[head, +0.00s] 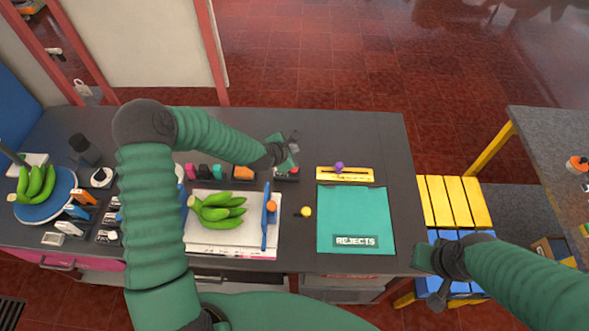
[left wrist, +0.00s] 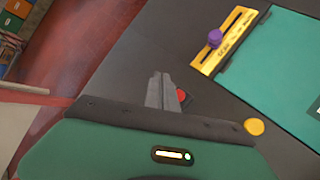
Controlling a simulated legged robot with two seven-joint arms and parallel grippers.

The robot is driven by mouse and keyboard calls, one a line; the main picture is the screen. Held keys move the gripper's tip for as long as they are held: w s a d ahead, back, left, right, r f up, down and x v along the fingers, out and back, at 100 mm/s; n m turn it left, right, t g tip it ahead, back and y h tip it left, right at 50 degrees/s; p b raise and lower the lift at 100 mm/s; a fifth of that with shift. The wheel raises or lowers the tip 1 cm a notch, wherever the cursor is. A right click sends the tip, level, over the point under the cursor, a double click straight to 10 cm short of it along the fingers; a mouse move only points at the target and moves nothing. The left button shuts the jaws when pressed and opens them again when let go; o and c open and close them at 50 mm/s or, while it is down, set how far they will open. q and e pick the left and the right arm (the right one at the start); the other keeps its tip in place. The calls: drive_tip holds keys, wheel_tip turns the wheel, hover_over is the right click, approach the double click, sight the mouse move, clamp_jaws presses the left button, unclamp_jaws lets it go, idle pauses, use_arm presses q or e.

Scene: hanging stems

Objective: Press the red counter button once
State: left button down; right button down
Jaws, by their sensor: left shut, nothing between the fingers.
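The red counter button (left wrist: 182,95) shows in the left wrist view on a small dark base, just right of my gripper's fingers. In the head view the button (head: 294,170) is small and partly hidden by my left gripper. My left gripper (head: 292,140) is shut and empty, reaching over the worktop's back part; its fingers also show in the left wrist view (left wrist: 160,90). I cannot tell whether they touch the button's base. My right gripper (head: 432,280) is at the lower right, beside the worktop; its jaw state is unclear.
Right of the button are a yellow slider plate with a purple knob (head: 339,167) and a teal REJECTS mat (head: 355,210). A yellow knob (head: 306,212) stands in front. Green bananas (head: 217,210) lie on a white board to the left. Several small coloured items line the back.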

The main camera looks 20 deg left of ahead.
sight(292, 171)
use_arm(q)
wheel_tip(292, 171, down, 8)
drive_tip(key=b, duration=0.5)
drive_tip(key=shift+a+r, duration=0.15)
drive_tip(key=shift+r, duration=0.05)
drive_tip(key=shift+f, duration=0.15)
idle(1.4)
drive_tip(key=shift+s+f+b, duration=0.1)
drive_tip(key=shift+f+b, duration=0.2)
drive_tip(key=shift+b, duration=0.2)
drive_tip(key=shift+f+b, duration=0.5)
drive_tip(key=shift+f, duration=0.05)
idle(0.4)
drive_tip(key=shift+r+p, duration=0.8)
drive_tip(key=shift+r, duration=0.2)
